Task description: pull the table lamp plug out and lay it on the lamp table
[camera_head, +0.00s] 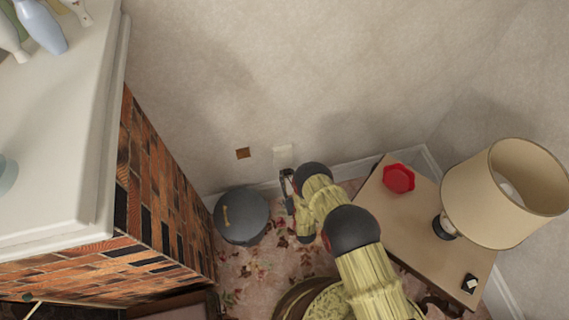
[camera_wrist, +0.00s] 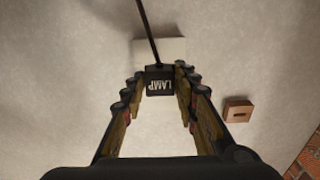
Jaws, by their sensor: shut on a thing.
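A black plug (camera_wrist: 160,84) marked LAMP sits between my gripper's fingertips in the wrist view. My gripper (camera_wrist: 159,76) is shut on it, with the finger pads on both sides. A dark cord runs up from the plug. The pale wall outlet (camera_wrist: 171,49) is right behind the plug; I cannot tell whether the prongs are in it. In the head view my gripper (camera_head: 287,181) is at the wall just below the outlet (camera_head: 283,155). The table lamp (camera_head: 505,195) with a beige shade stands on the wooden lamp table (camera_head: 405,225) at the right.
A grey round container (camera_head: 241,216) stands on the floor left of my gripper. The brick fireplace (camera_head: 150,190) is at the left. A small brown wall plate (camera_wrist: 238,110) is beside the outlet.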

